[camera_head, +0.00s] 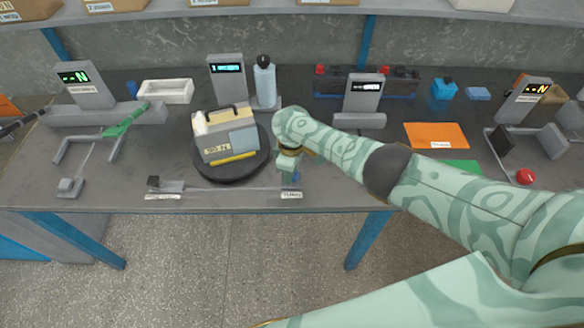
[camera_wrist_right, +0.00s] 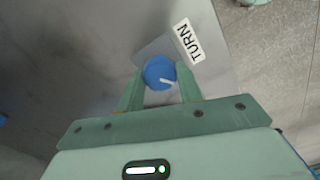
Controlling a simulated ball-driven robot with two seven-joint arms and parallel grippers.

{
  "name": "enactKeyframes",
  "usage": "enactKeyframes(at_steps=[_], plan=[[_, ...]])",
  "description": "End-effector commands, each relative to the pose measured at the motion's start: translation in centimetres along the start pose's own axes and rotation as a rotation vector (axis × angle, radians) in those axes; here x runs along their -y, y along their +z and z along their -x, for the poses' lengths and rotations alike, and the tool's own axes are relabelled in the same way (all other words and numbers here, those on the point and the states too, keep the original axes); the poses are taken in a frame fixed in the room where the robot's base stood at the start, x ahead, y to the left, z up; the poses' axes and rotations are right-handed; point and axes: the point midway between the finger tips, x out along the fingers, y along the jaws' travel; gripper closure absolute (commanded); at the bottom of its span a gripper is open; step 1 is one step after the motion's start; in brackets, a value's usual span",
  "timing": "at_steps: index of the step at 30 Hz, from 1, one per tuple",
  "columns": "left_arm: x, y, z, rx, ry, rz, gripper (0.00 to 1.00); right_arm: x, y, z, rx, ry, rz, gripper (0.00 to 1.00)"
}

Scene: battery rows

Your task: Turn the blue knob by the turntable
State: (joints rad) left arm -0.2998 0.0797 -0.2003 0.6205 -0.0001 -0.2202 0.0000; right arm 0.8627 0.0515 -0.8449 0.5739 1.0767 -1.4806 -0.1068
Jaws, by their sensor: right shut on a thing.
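My right gripper (camera_wrist_right: 159,86) is shut on the knob, one finger on each side. In the head view my right gripper (camera_head: 289,168) points down at the table's front edge, just right of the dark round turntable (camera_head: 262,162), and mostly hides the knob. A beige and grey block-like device (camera_head: 228,138) stands on the turntable. My left gripper is not in view.
A grey display stand (camera_head: 227,78) and a bottle (camera_head: 265,80) stand behind the turntable. A thin rail (camera_head: 230,190) runs along the front edge left of my gripper. An orange mat (camera_head: 436,135) and a red button (camera_head: 526,176) lie to the right.

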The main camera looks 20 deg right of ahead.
Motion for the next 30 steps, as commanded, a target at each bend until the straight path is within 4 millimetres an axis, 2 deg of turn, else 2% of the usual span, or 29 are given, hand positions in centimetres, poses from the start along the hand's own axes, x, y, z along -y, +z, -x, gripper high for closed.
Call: enactKeyframes(at_steps=[9,23,24,25,30], plan=[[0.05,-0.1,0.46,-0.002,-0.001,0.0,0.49,0.12,-0.11,0.0,-0.002,-0.002,-0.086,0.87],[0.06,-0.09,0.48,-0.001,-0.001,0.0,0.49,0.12,-0.15,-0.02,-0.003,-0.003,-0.095,0.87],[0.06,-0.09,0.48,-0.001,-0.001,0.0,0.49,0.11,-0.15,-0.02,-0.003,-0.002,-0.095,0.53],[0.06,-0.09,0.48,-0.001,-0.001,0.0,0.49,0.11,-0.15,-0.01,-0.003,-0.002,-0.095,0.45],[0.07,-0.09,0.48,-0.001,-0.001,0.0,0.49,0.05,-0.1,0.0,-0.002,-0.001,-0.095,0.43]])
